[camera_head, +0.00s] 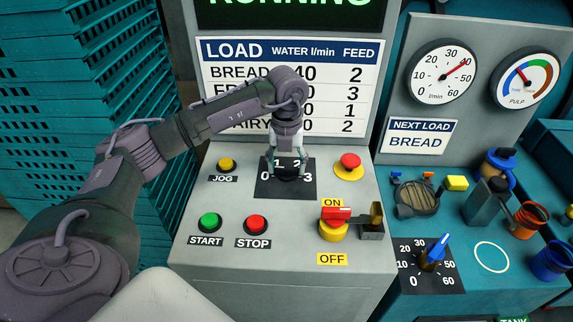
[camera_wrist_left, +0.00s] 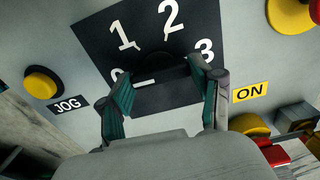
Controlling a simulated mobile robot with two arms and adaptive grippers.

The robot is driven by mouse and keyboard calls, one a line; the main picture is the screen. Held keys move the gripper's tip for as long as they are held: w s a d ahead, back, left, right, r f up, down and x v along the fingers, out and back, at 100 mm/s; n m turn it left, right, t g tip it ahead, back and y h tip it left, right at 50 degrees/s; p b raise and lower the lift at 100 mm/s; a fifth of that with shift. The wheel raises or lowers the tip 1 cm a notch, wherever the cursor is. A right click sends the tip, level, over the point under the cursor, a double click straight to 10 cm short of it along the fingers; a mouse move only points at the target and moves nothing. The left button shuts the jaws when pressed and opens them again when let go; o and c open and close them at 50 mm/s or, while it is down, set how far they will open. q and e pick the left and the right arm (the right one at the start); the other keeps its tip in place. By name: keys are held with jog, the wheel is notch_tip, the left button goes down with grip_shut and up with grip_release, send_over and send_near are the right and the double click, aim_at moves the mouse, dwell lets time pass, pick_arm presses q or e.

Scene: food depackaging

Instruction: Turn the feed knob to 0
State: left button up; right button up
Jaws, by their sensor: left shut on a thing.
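The feed knob (camera_head: 288,173) is black and sits on a black dial plate (camera_head: 264,188) marked 0 to 3 on the grey console. My left gripper (camera_head: 289,170) reaches down over the knob and is shut on it. In the left wrist view the dark knob (camera_wrist_left: 165,68) shows between the two fingers (camera_wrist_left: 160,100), mostly merged with the black plate. A short white line shows at its left side, near the partly covered 0. The 1, 2 and 3 are readable there. My right gripper is not in view.
The console carries a yellow JOG button (camera_head: 226,164), green START (camera_head: 209,221), red STOP (camera_head: 257,224), a red mushroom button (camera_head: 350,161) and a red ON/OFF handle (camera_head: 336,213). A blue-pointer knob (camera_head: 436,251) stands at right. The screen reads RUNNING; NEXT LOAD reads BREAD.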

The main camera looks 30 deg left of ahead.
aim_at(286, 167)
pick_arm(q)
jog(key=shift+r+n, duration=0.1)
jog(key=shift+n, duration=0.3)
jog(key=o, duration=1.1)
jog(key=shift+o, duration=0.2)
notch_tip(286, 167, up, 12)
